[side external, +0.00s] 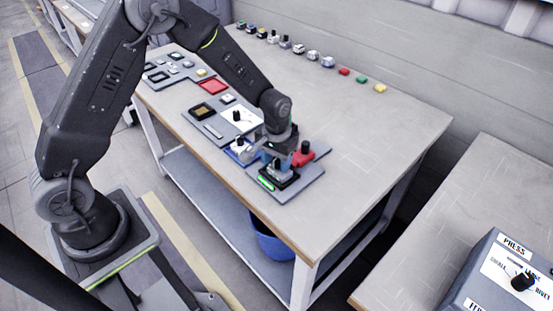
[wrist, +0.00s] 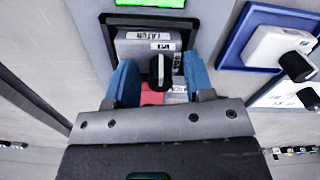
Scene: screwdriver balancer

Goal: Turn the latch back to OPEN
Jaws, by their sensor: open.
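The latch is a black knob (wrist: 160,71) with a white line along it, on a grey block (wrist: 135,46) set in a black frame (wrist: 108,20). In the wrist view the white line runs up and down the picture. The block's small labels are too blurred to read. My gripper (wrist: 158,68) is open, with one blue finger on each side of the knob; I cannot tell whether they touch it. In the side view my gripper (side external: 277,163) is low over the same fixture and hides the knob. A green lit strip (side external: 266,183) shows at the fixture's front edge.
A red block (side external: 303,158) with a black knob stands close to the right of my gripper. A white block (side external: 240,152) with a black knob sits in a blue tray to its left. Small coloured parts line the table's back edge. The table's right side is clear.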

